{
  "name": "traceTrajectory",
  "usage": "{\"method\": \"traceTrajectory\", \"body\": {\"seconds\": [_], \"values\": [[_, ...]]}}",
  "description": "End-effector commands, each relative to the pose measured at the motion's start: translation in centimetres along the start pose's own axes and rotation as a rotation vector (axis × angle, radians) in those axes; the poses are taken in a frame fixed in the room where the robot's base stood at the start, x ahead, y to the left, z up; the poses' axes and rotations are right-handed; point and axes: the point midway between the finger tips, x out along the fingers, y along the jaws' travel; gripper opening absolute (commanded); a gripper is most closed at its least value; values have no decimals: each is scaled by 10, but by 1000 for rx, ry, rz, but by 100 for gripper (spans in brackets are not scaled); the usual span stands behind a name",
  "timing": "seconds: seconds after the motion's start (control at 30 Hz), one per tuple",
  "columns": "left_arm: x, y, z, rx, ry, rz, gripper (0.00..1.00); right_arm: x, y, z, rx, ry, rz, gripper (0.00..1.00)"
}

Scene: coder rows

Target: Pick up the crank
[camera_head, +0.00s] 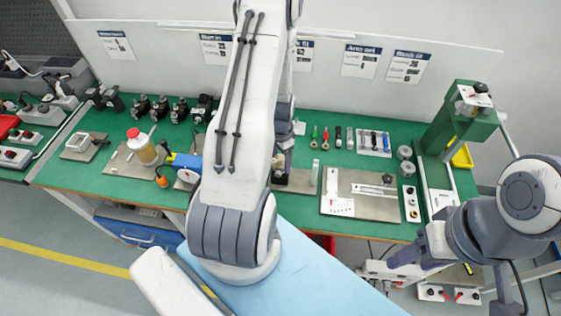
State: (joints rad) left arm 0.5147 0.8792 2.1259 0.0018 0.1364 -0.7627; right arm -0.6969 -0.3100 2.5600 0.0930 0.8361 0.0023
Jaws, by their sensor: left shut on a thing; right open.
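My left gripper (281,163) is mostly hidden behind my own white arm, low over the middle of the green bench (320,213). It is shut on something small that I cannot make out. My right gripper (408,255) hangs at the right, in front of the bench edge, open and apart from the bench things. I cannot tell for sure which thing is the crank. A silver bar with a black knob (387,179) lies on a grey plate (348,207) right of centre and looks somewhat like one.
A green press-like stand (461,125) rises at the right. Small coloured tools (326,137) and two grey cylinders (404,153) lie behind the plate.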

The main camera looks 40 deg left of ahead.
Motion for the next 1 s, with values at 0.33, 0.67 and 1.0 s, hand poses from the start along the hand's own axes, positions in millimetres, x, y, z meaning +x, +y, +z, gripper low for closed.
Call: {"method": "traceTrajectory", "body": {"seconds": [0.33,0.67,1.0], "values": [[-11,-1,-1,0,3,-3,15,4,0,0,0,0,0,57],[-51,21,-2,7,3,-3,15,21,2,1,-1,0,0,57],[-95,93,-3,6,3,-2,15,36,3,2,-2,0,0,57]]}}
